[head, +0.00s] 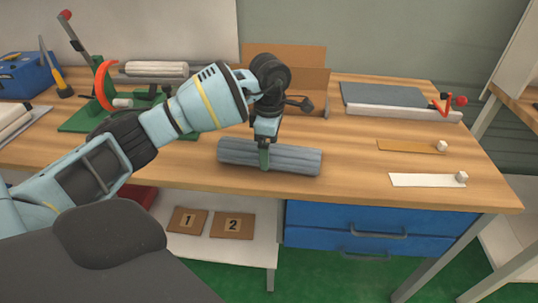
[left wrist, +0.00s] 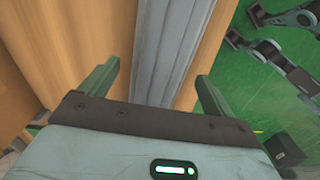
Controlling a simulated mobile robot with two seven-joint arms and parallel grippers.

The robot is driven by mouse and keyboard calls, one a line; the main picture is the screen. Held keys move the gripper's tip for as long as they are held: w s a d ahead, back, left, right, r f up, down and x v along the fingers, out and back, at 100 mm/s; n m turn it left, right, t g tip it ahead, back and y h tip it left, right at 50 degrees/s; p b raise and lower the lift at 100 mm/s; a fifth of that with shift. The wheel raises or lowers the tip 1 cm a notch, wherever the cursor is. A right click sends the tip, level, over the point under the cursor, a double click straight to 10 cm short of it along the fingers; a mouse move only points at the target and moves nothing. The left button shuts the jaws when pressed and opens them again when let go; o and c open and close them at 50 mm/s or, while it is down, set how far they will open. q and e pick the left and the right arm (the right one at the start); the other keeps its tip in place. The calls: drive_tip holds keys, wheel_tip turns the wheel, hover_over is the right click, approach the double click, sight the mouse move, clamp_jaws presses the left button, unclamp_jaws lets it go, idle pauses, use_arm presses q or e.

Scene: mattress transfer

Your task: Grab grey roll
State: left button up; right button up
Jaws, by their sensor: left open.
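The grey roll (head: 294,160) lies lengthwise near the front edge of the wooden table in the head view. It is ribbed and rests flat, running left to right. My left gripper (head: 264,158) points down over the roll, a little left of its middle. In the left wrist view the roll (left wrist: 172,50) passes between the two green fingers of my left gripper (left wrist: 157,88). The fingers are spread wide, with a gap on each side of the roll. My right gripper is not in view.
A green stand with a red handle (head: 68,25) holds a pale roll (head: 155,69) at the back left. A cardboard box (head: 290,65) stands behind my gripper. A grey-topped slab (head: 385,96) lies at the back right. Blue drawers (head: 380,219) hang below the front edge.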

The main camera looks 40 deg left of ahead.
use_arm(q)
drive_tip(key=shift+f, duration=1.4)
drive_tip(key=shift+c, duration=0.3)
drive_tip(key=c, duration=1.2)
drive_tip(key=shift+a+r, duration=0.1)
drive_tip(key=shift+r, duration=0.1)
drive_tip(key=shift+c, duration=0.2)
drive_tip(key=shift+r, duration=0.55)
wheel_tip(320, 180, up, 2)
drive_tip(key=shift+r, duration=0.2)
drive_tip(key=s+d+r, duration=0.1)
drive_tip(key=s, duration=1.5)
drive_tip(key=shift+d+b, duration=0.35)
drive_tip(key=shift+b, duration=0.1)
